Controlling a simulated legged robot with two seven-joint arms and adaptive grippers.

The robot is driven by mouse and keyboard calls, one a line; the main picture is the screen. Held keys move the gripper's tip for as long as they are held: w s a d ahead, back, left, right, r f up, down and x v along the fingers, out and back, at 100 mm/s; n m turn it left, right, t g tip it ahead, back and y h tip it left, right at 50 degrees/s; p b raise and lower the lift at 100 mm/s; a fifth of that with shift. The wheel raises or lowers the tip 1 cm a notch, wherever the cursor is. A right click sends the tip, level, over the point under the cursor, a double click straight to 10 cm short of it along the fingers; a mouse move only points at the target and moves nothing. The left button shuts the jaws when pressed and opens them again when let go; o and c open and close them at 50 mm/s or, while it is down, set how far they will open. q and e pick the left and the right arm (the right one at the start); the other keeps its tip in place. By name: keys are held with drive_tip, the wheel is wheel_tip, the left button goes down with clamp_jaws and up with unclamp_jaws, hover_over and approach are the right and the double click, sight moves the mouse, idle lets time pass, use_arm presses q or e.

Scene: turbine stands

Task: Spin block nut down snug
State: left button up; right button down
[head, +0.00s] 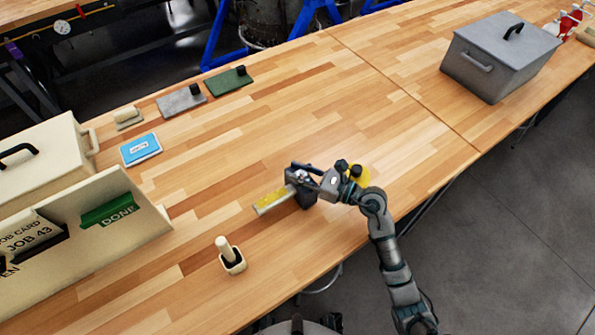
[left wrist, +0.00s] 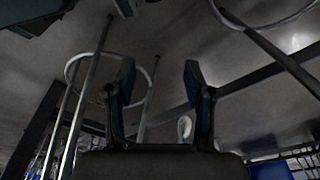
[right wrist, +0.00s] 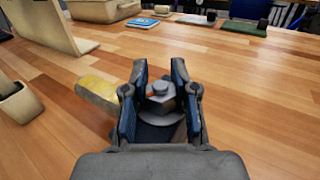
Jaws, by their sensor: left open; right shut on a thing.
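My right gripper (head: 305,178) is over a dark block on the bench in the head view. In the right wrist view its two fingers (right wrist: 160,100) stand on either side of a grey hex nut (right wrist: 160,97) with a stud end in its middle, and they are shut on it. A yellow-topped bar (head: 273,199) sticks out from the block to the left; it also shows in the right wrist view (right wrist: 97,92). The fingers hide part of the block. My left gripper (left wrist: 160,90) is open and empty in the left wrist view, with floor and stool frames beyond it.
A cream holder with a handle (head: 232,258) stands at the front. A "DONE" card rack (head: 150,225) and cream box (head: 40,150) are left. A blue card (head: 141,149), grey pad (head: 181,101) and green pad (head: 229,82) lie behind. A grey lidded box (head: 490,65) is far right.

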drive_tip(key=shift+s+d+f, duration=0.1)
drive_tip(key=shift+s+d, duration=0.05)
drive_tip(key=shift+d, duration=0.3)
idle(1.2)
drive_tip(key=c, duration=0.9)
unclamp_jaws()
drive_tip(key=shift+d, duration=0.15)
drive_tip(key=shift+o, duration=0.2)
drive_tip(key=v, duration=1.2)
drive_tip(key=shift+d, duration=0.15)
drive_tip(key=shift+o, duration=0.2)
